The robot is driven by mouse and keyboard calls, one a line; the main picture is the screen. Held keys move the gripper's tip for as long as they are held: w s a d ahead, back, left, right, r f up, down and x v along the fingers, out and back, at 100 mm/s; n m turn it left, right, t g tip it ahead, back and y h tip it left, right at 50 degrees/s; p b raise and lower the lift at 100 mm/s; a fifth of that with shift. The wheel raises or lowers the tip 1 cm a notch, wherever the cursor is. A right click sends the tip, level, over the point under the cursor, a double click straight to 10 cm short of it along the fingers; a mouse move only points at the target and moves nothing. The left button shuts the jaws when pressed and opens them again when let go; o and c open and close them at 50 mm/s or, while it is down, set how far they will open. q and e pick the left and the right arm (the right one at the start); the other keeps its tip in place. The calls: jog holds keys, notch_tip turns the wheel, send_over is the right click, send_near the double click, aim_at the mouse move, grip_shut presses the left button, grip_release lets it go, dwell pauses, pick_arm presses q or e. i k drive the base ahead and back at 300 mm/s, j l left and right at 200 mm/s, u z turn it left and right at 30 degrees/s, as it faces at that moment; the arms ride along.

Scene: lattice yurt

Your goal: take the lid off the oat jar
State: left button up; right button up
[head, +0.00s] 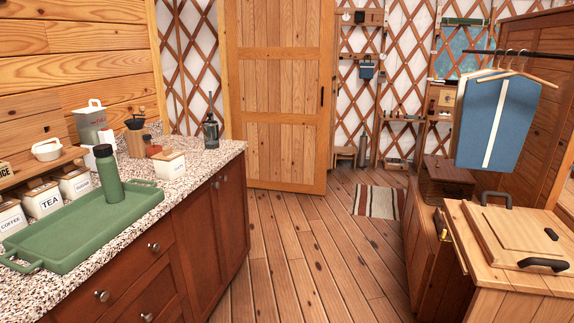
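A white square jar (171,168) with a wooden lid (168,154) stands on the speckled counter at the left, near its front edge. Its small label is too small to read surely, but it may be the oat jar. The lid sits on the jar. Similar white jars labelled coffee (10,221), tea (47,203) and, less clearly, sugar (78,187) stand in a row at the far left. Neither of my grippers is in view.
A green tray (75,232) lies on the counter (205,160), with a green bottle (108,178) standing at it. A dark grinder (211,135) stands behind the jar. The plank floor (300,240) is clear; a wooden chest (510,235) stands at right.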

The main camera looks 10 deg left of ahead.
aim_at(167, 154)
jog(key=i+u, duration=0.2)
jog(key=i, duration=0.35)
jog(key=i+l+u, duration=0.15)
jog(key=i, duration=0.35)
jog(key=i+l+u, duration=0.2)
jog(key=i, duration=0.35)
